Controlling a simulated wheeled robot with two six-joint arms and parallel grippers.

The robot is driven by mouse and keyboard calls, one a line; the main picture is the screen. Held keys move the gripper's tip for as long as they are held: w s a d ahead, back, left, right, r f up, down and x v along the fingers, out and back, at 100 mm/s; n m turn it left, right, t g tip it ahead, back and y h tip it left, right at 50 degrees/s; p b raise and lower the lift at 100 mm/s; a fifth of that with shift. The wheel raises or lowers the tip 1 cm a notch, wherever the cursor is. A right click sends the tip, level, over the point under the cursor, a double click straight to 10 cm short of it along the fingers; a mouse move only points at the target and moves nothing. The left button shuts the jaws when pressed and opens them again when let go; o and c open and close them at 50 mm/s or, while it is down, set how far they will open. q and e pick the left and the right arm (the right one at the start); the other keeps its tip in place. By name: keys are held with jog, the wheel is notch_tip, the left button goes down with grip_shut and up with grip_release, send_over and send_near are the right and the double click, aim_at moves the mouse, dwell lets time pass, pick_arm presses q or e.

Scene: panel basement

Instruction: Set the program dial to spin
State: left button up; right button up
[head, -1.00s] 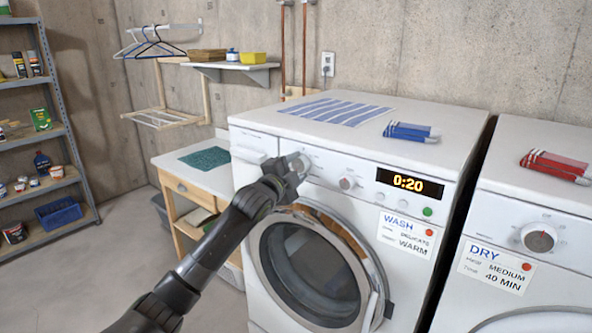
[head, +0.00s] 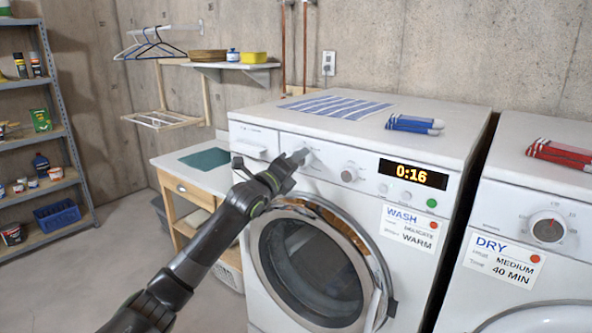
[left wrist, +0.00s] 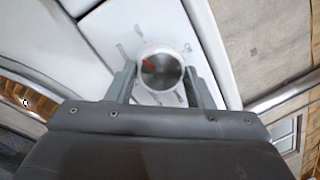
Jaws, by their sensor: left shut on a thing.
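The washer (head: 375,151) has a round silver program dial at the left of its control panel. The dial (left wrist: 160,71) shows clearly in the left wrist view, with a red pointer mark toward the upper left of the picture and printed marks around it. My left gripper (head: 296,159) is at this dial, shut on it with one finger on each side. In the head view the gripper partly hides the dial. A second washer dial (head: 349,173) stands to its right, untouched. The display (head: 412,175) reads 0:16. My right gripper is not in view.
A WASH card (head: 409,228) hangs below the panel. A dryer (head: 520,262) stands at the right. A striped cloth (head: 336,106) and blue folded items (head: 414,124) lie on the washer. A wooden side table (head: 180,171) stands left of it.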

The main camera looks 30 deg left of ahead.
pick_arm(q)
jog(key=m+b, duration=0.2)
jog(key=m+h+b, duration=0.1)
jog(key=m, duration=0.1)
jog(key=shift+a+f+m+b, duration=0.1)
jog(key=shift+f+m+b, duration=0.1)
jog(key=shift+m+b, duration=0.2)
jog(key=shift+r, duration=0.1)
jog(key=o, duration=1)
